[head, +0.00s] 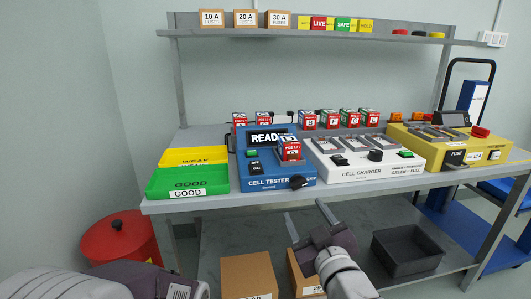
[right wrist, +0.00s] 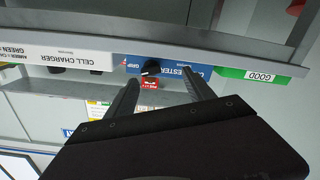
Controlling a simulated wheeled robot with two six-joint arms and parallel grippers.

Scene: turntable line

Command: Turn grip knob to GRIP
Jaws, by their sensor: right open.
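The blue cell tester (head: 265,183) stands at the table's front edge, its display (head: 268,138) partly hidden but showing what reads as READY. Its black grip knob (head: 298,182) is on the front face at the right end. In the right wrist view the knob (right wrist: 151,67) sits beside a GRIP label, ahead of the fingers; its exact setting is too small to tell.
A green GOOD tray (head: 188,180) and a yellow tray (head: 193,155) lie left of the tester. The white cell charger (head: 375,160) is close on its right. The table edge runs just below the knob. Boxes (head: 248,272) and a dark bin (head: 408,250) sit below.

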